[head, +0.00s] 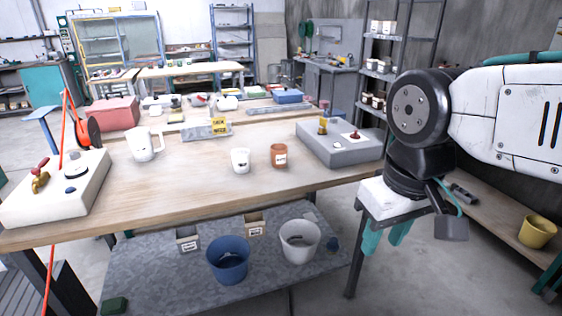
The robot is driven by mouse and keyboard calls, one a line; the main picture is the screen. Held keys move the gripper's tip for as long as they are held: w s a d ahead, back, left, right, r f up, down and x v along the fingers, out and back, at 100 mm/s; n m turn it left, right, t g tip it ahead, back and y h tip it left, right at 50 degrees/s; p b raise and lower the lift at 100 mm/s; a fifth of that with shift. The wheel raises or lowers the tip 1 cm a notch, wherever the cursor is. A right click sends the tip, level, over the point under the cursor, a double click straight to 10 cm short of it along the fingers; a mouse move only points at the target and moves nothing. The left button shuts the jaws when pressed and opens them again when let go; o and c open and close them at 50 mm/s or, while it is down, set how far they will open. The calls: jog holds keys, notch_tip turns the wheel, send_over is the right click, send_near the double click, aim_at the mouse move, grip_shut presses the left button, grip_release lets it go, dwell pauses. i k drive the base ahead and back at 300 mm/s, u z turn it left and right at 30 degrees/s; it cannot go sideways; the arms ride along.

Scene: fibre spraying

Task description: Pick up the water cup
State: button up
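A small white cup (240,161) with a dark label stands upright on the wooden workbench (195,190), near its middle. A brown cup (278,155) with a pale label stands just right of it. A larger white handled jug (145,143) stands further left. The labels are too small to read, so I cannot tell which one is the water cup. My gripper (385,238) hangs at the right, beyond the bench's right edge and lower than its top. Its two teal fingers point down, apart, with nothing seen between them. It is well away from the cups.
A grey box (340,145) with a red knob sits at the bench's right end. A white control box (55,190) is at the left end. A blue bucket (228,260) and a white bucket (300,242) stand on the lower shelf. The bench front is clear.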

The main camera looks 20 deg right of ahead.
aim_at(279, 156)
jog(key=u, duration=1.8)
jog(key=i, duration=1.8)
jog(key=z, duration=3)
jog(key=i, duration=0.5)
